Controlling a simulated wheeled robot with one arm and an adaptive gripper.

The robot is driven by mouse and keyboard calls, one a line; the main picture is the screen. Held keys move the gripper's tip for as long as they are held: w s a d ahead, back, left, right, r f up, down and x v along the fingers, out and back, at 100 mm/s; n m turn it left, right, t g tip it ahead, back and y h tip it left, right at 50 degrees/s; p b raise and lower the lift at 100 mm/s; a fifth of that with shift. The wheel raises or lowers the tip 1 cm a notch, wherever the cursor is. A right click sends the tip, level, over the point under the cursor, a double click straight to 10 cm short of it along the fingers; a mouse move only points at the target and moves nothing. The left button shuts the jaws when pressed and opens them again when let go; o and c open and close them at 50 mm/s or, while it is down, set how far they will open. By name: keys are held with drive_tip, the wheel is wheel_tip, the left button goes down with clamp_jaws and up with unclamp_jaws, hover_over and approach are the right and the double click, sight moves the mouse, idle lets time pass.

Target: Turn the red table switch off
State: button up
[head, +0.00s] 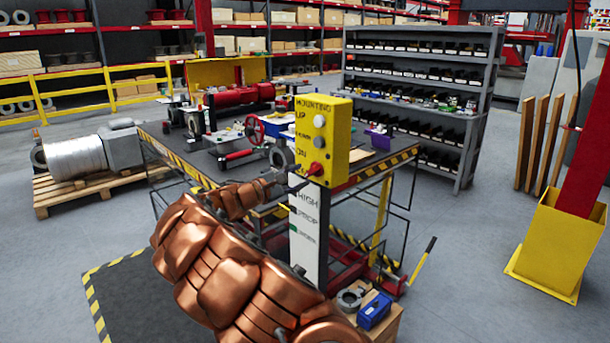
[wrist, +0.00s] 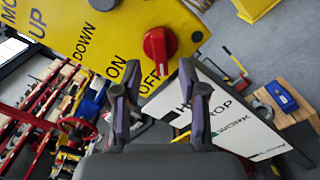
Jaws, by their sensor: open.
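The red switch (head: 315,169) is a rotary knob low on the face of a yellow control box (head: 321,125). In the wrist view the red knob (wrist: 157,48) sits beside the ON and OFF lettering on the yellow panel (wrist: 100,35). Its ridge runs roughly up and down in the picture, its lower end close to OFF; I cannot tell its exact setting. My gripper (wrist: 153,84) is open and empty, its two dark fingers spread just below the knob, with no contact visible. In the head view my copper-coloured arm reaches up to the box, and the gripper is small there.
A white post (head: 308,235) with lettering carries the box. Behind it stands a workbench (head: 210,160) with a red handwheel (head: 254,130) and tools. A blue box (head: 374,310) sits on a wooden stand at lower right.

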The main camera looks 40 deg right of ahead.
drive_tip(key=a, duration=0.8)
drive_tip(key=shift+a, duration=0.15)
